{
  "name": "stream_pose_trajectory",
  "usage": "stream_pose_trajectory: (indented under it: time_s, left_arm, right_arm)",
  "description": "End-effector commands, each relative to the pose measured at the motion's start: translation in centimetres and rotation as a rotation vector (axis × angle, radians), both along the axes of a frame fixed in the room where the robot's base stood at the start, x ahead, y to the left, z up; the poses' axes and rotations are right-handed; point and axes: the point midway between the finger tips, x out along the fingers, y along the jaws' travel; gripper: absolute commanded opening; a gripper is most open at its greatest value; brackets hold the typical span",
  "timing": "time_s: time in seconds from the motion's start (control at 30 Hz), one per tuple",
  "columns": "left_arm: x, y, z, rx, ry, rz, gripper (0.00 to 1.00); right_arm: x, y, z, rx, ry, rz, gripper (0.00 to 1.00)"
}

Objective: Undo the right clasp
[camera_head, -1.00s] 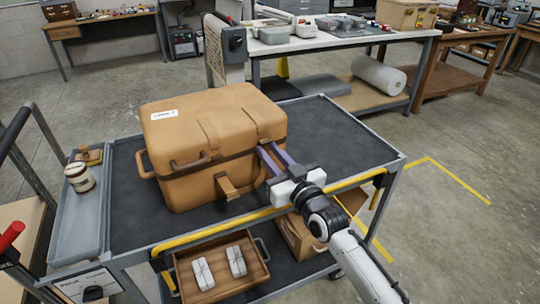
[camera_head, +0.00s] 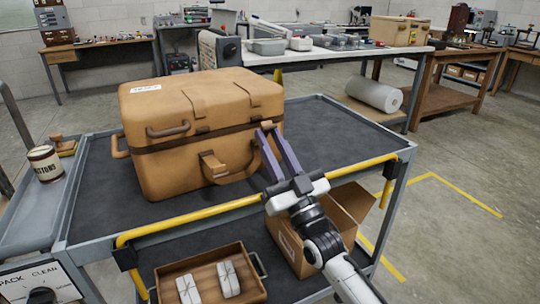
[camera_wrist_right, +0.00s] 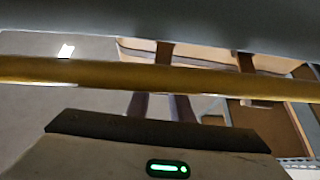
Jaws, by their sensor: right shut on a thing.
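A tan case (camera_head: 200,110) with a dark band under its lid stands on the cart, its lid down. A tan clasp (camera_head: 212,167) on its front, left of my gripper, sticks outward. My right gripper (camera_head: 266,130) reaches up from the lower right with its purple fingers at the right end of the case's front, at band height. It is shut on the right clasp, which the fingertips mostly hide. In the right wrist view, the fingers (camera_wrist_right: 158,106) are partly covered by a yellow rail. My left gripper is not in view.
The grey cart (camera_head: 330,150) has a yellow rail (camera_head: 200,212) along its front, below my right arm. A wooden tray (camera_head: 240,285) with two pale blocks and an open cardboard box (camera_head: 345,212) are on the lower shelf. A labelled tin (camera_head: 45,163) stands left. The deck right of the case is clear.

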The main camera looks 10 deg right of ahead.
Motion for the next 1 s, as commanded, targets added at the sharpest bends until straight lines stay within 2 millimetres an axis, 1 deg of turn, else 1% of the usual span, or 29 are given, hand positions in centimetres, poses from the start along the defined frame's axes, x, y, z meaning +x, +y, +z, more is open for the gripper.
stream_pose_trajectory:
  time_s: [0.03, 0.1, 0.33, 0.6, 0.63, 0.7, 0.73, 1.0]
  left_arm:
    - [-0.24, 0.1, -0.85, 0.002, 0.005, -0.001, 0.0]
    - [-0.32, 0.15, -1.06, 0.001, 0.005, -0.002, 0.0]
    - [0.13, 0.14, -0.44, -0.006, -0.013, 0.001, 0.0]
    - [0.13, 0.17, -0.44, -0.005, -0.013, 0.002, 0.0]
    - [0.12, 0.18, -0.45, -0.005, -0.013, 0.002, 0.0]
    - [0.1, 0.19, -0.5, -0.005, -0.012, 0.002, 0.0]
    - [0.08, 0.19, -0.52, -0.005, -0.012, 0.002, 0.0]
    - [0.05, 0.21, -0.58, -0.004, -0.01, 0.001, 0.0]
  right_arm:
    - [-0.01, 0.01, -0.6, 0.002, -0.008, -0.001, 0.0]
    - [-0.05, -0.01, -0.55, 0.007, -0.019, -0.001, 0.0]
    - [-0.07, 0.0, -0.38, 0.012, -0.031, -0.001, 0.0]
    - [-0.06, -0.02, -0.35, 0.012, -0.03, 0.0, 0.0]
    - [-0.06, -0.02, -0.35, 0.012, -0.03, 0.0, 0.25]
    - [-0.07, -0.02, -0.35, 0.012, -0.03, 0.0, 0.37]
    - [-0.07, -0.02, -0.33, 0.012, -0.03, 0.0, 0.39]
    - [-0.11, -0.06, -0.3, 0.013, -0.031, 0.0, 0.39]
